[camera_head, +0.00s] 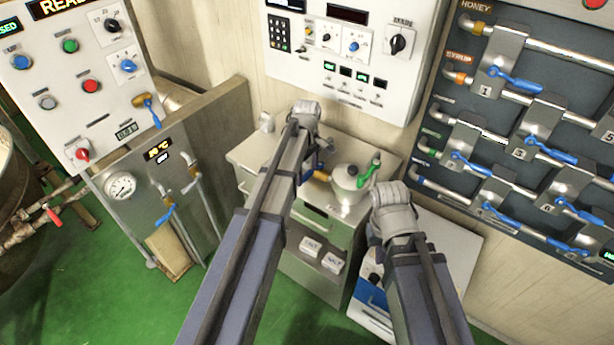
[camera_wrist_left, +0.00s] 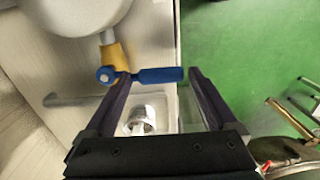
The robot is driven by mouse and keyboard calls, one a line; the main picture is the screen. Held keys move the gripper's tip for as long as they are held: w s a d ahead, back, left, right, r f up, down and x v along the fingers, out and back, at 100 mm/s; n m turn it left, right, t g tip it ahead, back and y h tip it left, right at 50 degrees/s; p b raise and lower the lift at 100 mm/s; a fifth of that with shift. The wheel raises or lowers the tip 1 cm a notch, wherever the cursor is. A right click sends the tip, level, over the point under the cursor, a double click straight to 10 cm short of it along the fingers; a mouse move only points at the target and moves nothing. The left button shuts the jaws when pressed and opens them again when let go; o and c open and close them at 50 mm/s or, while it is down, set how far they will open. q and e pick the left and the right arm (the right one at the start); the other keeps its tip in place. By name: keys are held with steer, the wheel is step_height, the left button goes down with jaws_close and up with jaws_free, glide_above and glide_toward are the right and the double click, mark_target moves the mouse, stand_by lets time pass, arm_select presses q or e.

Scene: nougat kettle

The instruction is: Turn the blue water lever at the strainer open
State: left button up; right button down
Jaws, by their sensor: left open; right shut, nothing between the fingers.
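The strainer (camera_head: 350,184) is a pale metal vessel on a cabinet, and its side fills the top left of the left wrist view (camera_wrist_left: 75,12). A brass valve (camera_wrist_left: 116,58) on it carries the blue water lever (camera_wrist_left: 155,75), which points right across that view. In the head view the lever (camera_head: 308,173) is partly covered by my left arm. My left gripper (camera_wrist_left: 160,76) is open, with the lever crossing between its fingertips; I cannot tell if either finger touches it. My right arm is right of the strainer in the head view; its fingers do not show.
A green-handled lever (camera_head: 370,168) rises at the strainer's right side. Several blue-levered pipes line the dark wall panel (camera_head: 480,98) on the right. A white control panel (camera_head: 343,75) hangs behind the cabinet (camera_head: 262,150). Green floor (camera_head: 115,270) is clear at the lower left.

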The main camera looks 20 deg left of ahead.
arm_select(q)
steer(key=shift+c, duration=0.2)
jaws_close()
stand_by(0.6)
